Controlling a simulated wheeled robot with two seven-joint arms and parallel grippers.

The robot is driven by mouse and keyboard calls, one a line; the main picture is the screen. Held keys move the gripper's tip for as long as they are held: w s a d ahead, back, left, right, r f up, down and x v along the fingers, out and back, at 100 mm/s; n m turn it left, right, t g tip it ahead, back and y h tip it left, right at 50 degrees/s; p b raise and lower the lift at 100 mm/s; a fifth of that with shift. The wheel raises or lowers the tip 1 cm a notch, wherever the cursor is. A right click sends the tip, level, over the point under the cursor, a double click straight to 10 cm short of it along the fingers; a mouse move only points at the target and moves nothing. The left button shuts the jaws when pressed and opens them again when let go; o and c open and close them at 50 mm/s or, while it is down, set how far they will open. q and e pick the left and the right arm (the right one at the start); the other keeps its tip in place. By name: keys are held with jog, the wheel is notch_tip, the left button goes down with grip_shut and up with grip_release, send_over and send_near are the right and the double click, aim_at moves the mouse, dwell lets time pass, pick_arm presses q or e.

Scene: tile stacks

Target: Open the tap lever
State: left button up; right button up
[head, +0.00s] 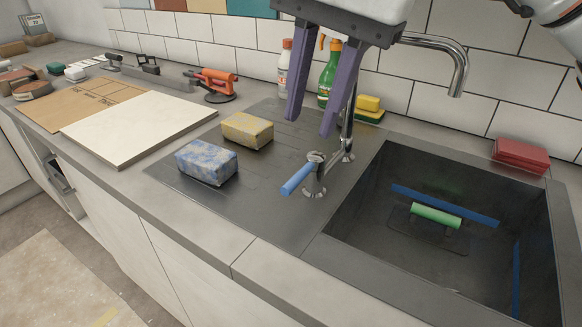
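The tap lever (298,178) is a short blue handle. It sticks out toward the lower left from a chrome valve post (315,181) at the left edge of the sink. The chrome tap (457,78) has a curved spout reaching right over the sink; its column is partly hidden behind my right gripper. My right gripper (310,123) has two purple fingers pointing down. They are spread apart and empty. In the picture it is above the lever, apart from it. My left gripper is not in view.
The sink (355,228) holds a green roller (436,215). A red sponge stack (520,155) lies right. A pale board (140,128) lies left.

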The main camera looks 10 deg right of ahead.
aim_at(295, 179)
jog(key=f, duration=0.3)
jog(key=w+a+f, duration=0.1)
jog(key=f, duration=0.6)
jog(key=shift+w+a+f+b, duration=0.15)
jog(key=shift+w+a+b, duration=0.1)
jog(key=shift+b, duration=0.1)
grip_shut()
